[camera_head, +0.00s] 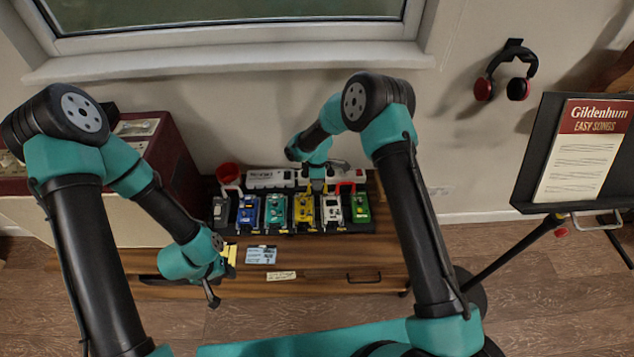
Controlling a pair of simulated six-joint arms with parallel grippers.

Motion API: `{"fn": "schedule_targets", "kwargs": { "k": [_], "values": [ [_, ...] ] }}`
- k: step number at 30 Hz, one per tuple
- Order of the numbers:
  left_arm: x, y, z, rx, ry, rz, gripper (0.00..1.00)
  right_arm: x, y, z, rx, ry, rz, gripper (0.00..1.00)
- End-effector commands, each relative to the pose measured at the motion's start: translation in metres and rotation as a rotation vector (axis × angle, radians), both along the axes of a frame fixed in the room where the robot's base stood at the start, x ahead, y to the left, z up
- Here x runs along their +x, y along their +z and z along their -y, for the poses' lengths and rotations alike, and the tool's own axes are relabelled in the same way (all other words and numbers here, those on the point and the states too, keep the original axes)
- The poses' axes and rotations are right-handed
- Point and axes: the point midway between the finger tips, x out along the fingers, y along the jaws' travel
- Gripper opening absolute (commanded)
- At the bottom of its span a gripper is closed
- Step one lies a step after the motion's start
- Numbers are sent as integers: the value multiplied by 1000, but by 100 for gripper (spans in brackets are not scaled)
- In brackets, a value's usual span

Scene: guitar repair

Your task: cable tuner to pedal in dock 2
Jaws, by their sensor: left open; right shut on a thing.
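A row of pedals stands on the black pedalboard (290,231): a small grey one (219,209), then blue (248,211), teal-green (276,211), yellow (304,209), white (332,209) and green (360,209). Which is the tuner, and the dock numbers, are too small to read. A white cable (235,190) arches near the grey and blue pedals; a red cable (344,187) arches near the white and green ones. My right gripper (318,187) is shut at the back of the yellow and white pedals; what it holds is hidden. My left gripper (222,279) is open near the table's front left.
Power strips (270,178) lie behind the pedals, with a red cup (229,173) at their left. A blue card (261,254) and a paper label (281,275) lie on the wooden table (325,262). A music stand (540,150) stands at the right.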

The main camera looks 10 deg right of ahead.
Motion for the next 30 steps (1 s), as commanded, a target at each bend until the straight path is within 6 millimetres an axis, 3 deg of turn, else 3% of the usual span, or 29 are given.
{"fn": "schedule_targets", "kwargs": {
  "k": [14,15,24,28,30],
  "values": [
    [0,0,0,0,0,0,43,0,-4,0,0,0,0,0],
    [0,0,0,0,0,0,43,0,-4,0,0,0,0,13],
    [0,0,0,0,0,0,43,0,-4,0,0,0,0,41],
    [0,0,0,0,0,0,43,0,-4,0,0,0,0,41],
    [0,0,0,0,0,0,43,0,-4,0,0,0,-1,46]
  ]
}}
